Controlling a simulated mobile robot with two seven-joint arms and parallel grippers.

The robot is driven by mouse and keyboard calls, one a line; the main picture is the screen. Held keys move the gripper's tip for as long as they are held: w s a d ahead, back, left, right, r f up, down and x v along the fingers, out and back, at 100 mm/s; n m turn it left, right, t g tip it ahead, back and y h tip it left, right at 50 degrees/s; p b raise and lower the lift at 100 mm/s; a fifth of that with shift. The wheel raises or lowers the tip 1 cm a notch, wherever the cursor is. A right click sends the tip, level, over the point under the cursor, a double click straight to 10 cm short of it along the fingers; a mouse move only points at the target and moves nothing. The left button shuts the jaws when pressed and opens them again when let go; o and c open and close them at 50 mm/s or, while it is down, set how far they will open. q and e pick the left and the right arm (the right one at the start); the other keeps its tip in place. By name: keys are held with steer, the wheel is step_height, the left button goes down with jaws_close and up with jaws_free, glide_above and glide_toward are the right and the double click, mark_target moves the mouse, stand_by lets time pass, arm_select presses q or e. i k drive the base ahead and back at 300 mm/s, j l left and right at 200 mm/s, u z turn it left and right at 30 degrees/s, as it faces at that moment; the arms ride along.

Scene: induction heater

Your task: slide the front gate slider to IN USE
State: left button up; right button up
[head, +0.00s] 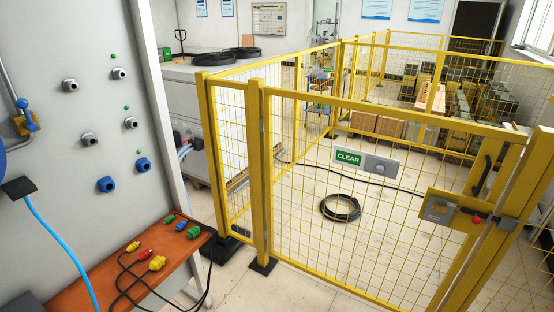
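The front gate (345,106) is a yellow mesh panel in a yellow frame, and it looks closed. Its sign slider (381,165) is a grey plate with a small dark knob, mounted at mid height on the mesh. The slider covers the right part of the sign, and a green panel reading CLEAR (348,157) shows to its left. No IN USE wording is visible. Neither of my grippers is in view, and nothing touches the slider.
A grey latch box (440,208) with a red part sits at the gate's right edge, below a dark handle (483,175). A grey panel (85,60) with sockets and an orange-brown bench (110,275) with coloured plugs stand at left. A coiled black cable (341,217) lies behind the gate.

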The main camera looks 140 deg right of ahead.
mark_target(373, 164)
steer(key=z, duration=5.35)
